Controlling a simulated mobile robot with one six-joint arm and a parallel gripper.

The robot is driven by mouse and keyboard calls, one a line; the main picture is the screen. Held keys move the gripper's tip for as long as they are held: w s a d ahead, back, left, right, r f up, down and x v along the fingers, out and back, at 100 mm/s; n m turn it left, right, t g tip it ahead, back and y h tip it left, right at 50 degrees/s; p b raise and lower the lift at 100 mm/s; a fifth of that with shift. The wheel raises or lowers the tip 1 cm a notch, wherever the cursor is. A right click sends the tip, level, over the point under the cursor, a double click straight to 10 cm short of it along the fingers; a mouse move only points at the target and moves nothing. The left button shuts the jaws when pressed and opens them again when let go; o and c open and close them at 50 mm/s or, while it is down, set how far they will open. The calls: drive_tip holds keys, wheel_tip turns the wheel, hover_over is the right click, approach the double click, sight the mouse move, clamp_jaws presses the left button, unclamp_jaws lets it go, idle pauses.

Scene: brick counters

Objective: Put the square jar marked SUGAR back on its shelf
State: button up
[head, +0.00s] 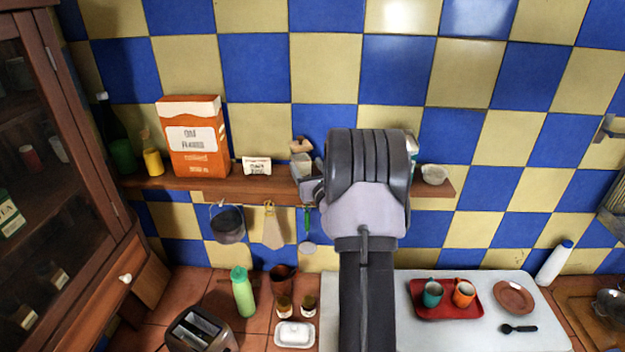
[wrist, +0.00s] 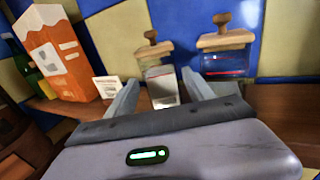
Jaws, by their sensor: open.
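A clear square jar (wrist: 162,88) with a wooden knobbed lid, pale contents and a whitish label stands upright in the wrist view. It also shows in the head view (head: 301,165), at shelf height just left of my arm. The label's writing is too small to read, so I cannot tell if it says SUGAR. My gripper (wrist: 160,80) is open, one finger on each side of this jar; whether they touch it I cannot tell. A second wooden-lidded jar (wrist: 225,62) with dark bluish and red tones stands to its right; my arm hides it in the head view.
The wooden shelf (head: 240,188) holds an orange box (head: 195,140), a white card (head: 257,166), bottles at left and a small bowl (head: 434,174) at right. Utensils hang below. The counter holds a toaster (head: 200,330), a green bottle (head: 243,290) and a red tray (head: 445,312).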

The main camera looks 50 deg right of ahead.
drive_tip(key=b+v, duration=0.1)
drive_tip(key=v, duration=0.5)
drive_tip(key=w+a+r+n+y, duration=0.25)
drive_tip(key=a+n+y, duration=0.2)
drive_tip(key=a, duration=0.45)
drive_tip(key=w+a+r+n+y, duration=0.1)
drive_tip(key=a+r+n+y, duration=0.3)
drive_tip(key=a, duration=0.6)
drive_tip(key=w+a+r+n+y, duration=0.2)
drive_tip(key=a+n+y, duration=0.3)
drive_tip(key=a, duration=0.4)
drive_tip(key=s+a+n+g+y, duration=0.25)
drive_tip(key=s+a+n, duration=0.25)
drive_tip(key=a, duration=0.5)
drive_tip(key=s+a+n+g+y, duration=0.1)
drive_tip(key=s+a+n+g, duration=0.4)
drive_tip(key=a, duration=0.4)
drive_tip(key=s+a+f+n+g, duration=0.2)
drive_tip(key=s+a+n, duration=0.2)
drive_tip(key=s+n, duration=0.3)
drive_tip(key=s+d+f+n+h, duration=0.1)
drive_tip(key=s+d+n+h, duration=0.15)
drive_tip(key=s, duration=0.35)
drive_tip(key=s+d+f+n+h, duration=0.1)
drive_tip(key=s+f+n+h, duration=0.1)
drive_tip(key=s+n+h, duration=0.25)
wheel_tip(320, 180, down, 38)
drive_tip(key=b, duration=3.8)
drive_tip(key=shift+d+y, duration=0.25)
drive_tip(key=shift+y, duration=0.15)
